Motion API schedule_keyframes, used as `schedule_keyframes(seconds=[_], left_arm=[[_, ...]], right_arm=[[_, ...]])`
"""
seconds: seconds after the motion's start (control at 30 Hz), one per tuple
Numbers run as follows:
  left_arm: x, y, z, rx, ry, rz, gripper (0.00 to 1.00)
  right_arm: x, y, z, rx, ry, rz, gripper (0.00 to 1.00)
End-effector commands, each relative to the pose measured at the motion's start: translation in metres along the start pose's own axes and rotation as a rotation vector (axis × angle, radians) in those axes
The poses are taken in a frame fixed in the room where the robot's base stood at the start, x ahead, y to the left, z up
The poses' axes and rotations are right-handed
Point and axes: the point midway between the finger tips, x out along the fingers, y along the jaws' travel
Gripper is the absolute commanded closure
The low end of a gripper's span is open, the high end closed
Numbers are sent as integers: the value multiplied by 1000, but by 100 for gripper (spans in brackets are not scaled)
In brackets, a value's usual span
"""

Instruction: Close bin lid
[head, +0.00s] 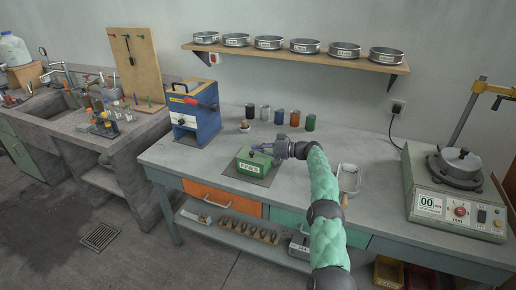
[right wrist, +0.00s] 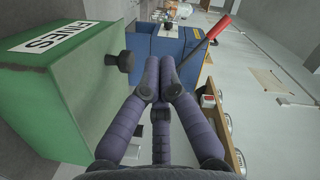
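The green bin (head: 247,165), labelled FINES, stands on a dark mat on the bench. It fills the left of the right wrist view (right wrist: 60,100), turned on its side, with a black knob (right wrist: 120,62) on its green top face. The lid seems to lie over the bin, but I cannot tell whether it is fully shut. My right gripper (head: 265,147) is just above the bin's top at its right. In the right wrist view its fingers (right wrist: 173,65) are drawn together with nothing between them, apart from the knob. My left gripper is out of view.
A blue machine with a red lever (head: 198,115) stands behind and left of the bin. Several coloured jars (head: 280,117) line the back of the bench. A white tray (head: 349,180) and a scale with a pan (head: 455,195) are to the right.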

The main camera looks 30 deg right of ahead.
Motion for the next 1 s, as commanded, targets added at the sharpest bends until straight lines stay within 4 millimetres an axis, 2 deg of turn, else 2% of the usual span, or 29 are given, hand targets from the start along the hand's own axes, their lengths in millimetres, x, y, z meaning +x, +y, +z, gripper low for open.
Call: schedule_keyframes(seconds=[0.5,1.0], left_arm=[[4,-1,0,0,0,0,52],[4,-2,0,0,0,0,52]], right_arm=[[3,9,2,1,-1,0,100],[3,10,2,2,0,0,100]])
